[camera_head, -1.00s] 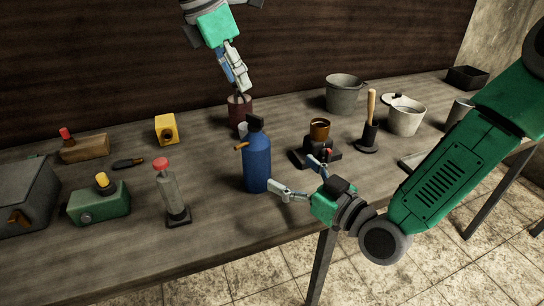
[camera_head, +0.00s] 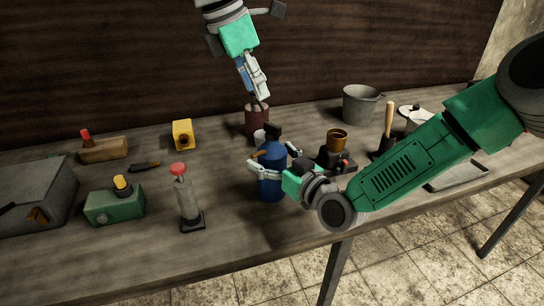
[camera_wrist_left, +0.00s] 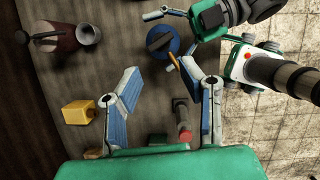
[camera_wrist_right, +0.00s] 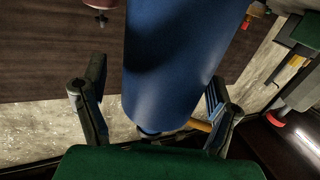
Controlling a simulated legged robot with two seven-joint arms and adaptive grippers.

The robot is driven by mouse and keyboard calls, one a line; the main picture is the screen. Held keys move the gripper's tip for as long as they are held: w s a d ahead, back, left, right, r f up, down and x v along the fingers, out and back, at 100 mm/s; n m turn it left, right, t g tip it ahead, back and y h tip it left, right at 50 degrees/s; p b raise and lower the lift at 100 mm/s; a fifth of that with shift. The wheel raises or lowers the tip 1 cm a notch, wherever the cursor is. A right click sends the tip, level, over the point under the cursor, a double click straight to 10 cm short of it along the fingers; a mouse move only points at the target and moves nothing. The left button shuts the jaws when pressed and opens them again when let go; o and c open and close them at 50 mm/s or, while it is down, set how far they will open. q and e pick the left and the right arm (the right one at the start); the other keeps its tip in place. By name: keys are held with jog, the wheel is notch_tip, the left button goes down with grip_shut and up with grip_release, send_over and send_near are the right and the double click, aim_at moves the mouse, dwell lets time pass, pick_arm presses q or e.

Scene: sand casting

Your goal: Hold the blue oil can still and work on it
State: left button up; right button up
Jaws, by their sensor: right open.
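The blue oil can (camera_head: 271,186) stands upright near the front middle of the table, with a dark cap and an orange-brown spout pointing left. My right gripper (camera_head: 273,160) is open, with a finger on each side of the can; firm contact cannot be told. In the right wrist view the can's blue body (camera_wrist_right: 170,60) fills the space between the spread fingers. My left gripper (camera_head: 261,97) is above the back of the table, empty. The left wrist view shows its fingers (camera_wrist_left: 160,72) spread apart, with the can (camera_wrist_left: 164,40) beyond them.
A black stand with a brown cup (camera_head: 337,140) is close on the right, with a bucket (camera_head: 359,106) behind.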

jog(key=c, duration=1.6)
pick_arm(q)
jog(key=o, duration=0.6)
jog(key=shift+a, duration=0.1)
pick_arm(e)
jog(key=shift+c, duration=0.8)
pick_arm(q)
jog(key=m+t+h, duration=0.5)
jog(key=m+t, duration=0.3)
jog(key=m, duration=1.2)
send_over(270, 130)
jog(key=d, duration=0.2)
jog(key=f, duration=0.3)
jog(key=shift+w+a, duration=0.2)
jog(key=shift+w, duration=0.05)
jog(key=m, duration=0.1)
jog(key=f+m, duration=0.1)
jog(key=shift+s+a+m, duration=0.2)
jog(key=shift+s+m, duration=0.1)
jog(key=shift+s, duration=0.1)
jog(key=s+a+f+m+t+h, duration=0.3)
jog(key=s+a+f+m+t, duration=0.1)
jog(key=s+a+f+m, duration=0.4)
jog(key=shift+m, duration=0.5)
jog(key=x, duration=0.4)
jog(key=r+x, duration=0.1)
jog(key=x, duration=0.7)
jog(key=shift+r, duration=0.25)
